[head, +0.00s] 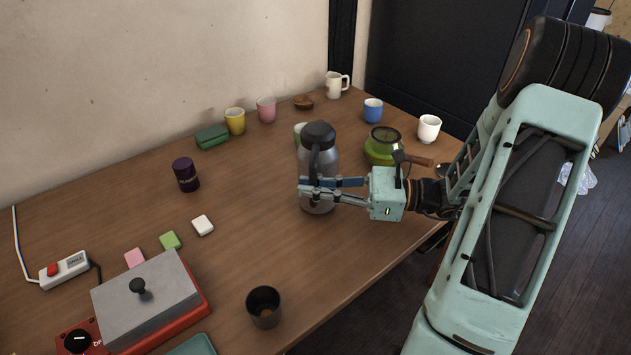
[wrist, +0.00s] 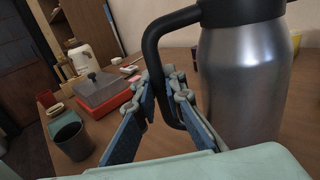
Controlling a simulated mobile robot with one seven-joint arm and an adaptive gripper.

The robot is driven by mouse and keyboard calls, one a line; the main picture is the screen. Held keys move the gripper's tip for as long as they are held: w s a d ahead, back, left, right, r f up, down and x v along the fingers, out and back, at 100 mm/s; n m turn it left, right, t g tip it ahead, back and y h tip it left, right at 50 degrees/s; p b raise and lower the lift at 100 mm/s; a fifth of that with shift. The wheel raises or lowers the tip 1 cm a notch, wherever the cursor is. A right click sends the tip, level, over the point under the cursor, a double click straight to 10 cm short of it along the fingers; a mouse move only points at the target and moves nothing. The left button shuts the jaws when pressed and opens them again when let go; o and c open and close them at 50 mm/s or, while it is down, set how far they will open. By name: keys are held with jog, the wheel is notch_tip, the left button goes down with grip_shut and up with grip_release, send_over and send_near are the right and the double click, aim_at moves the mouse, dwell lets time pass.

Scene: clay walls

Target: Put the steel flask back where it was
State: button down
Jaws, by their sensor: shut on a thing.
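The steel flask (head: 319,162) is a grey metal jug with a black lid and a black handle. It stands upright at the right-middle of the wooden table, and I cannot tell whether its base touches the top. It fills the right of the wrist view (wrist: 243,85). My gripper (head: 308,190) reaches in from the right at the flask's lower half. In the wrist view its fingers (wrist: 172,95) are shut on the flask's black handle. The fingers hide part of the handle's lower end.
A green pot (head: 382,148) with a wooden handle stands close to the right of the flask, and a pale green cup (head: 299,130) is partly hidden behind it. A dark cup (head: 264,307) stands near the front edge.

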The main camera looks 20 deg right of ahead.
jog(key=shift+f, duration=0.5)
jog(key=shift+f, duration=0.2)
jog(key=c, duration=2)
grip_release()
jog(key=shift+r, duration=0.15)
jog(key=p+v, duration=0.1)
jog(key=v, duration=1.1)
jog(key=shift+p, duration=0.4)
